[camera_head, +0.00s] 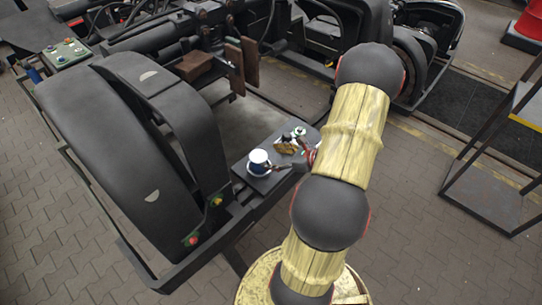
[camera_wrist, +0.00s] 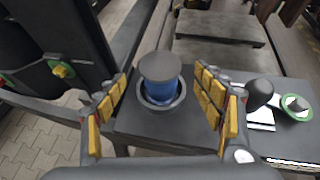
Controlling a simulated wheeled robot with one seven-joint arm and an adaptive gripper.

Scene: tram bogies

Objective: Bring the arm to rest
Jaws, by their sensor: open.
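My arm, in yellow-gold sleeves with dark joints, rises through the right middle of the head view. My gripper (camera_wrist: 161,76) is open in the wrist view, with a yellow-padded finger on each side. Between and beyond the fingers stands a blue cylinder with a dark grey top (camera_wrist: 160,80), upright in a round grey ring on a dark shelf (camera_wrist: 137,128). I cannot tell how far the fingers are from it, but neither visibly grips it. In the head view the blue and white cylinder (camera_head: 259,160) is on the shelf, left of my gripper, which is largely hidden by the arm.
A green and white round part (camera_wrist: 296,104) and a dark knob (camera_wrist: 259,94) are at the right of the shelf. A large black bogie wheel cover (camera_head: 115,150) stands at left. A metal frame stand (camera_head: 490,190) is at right. Paved floor (camera_head: 410,230) between is clear.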

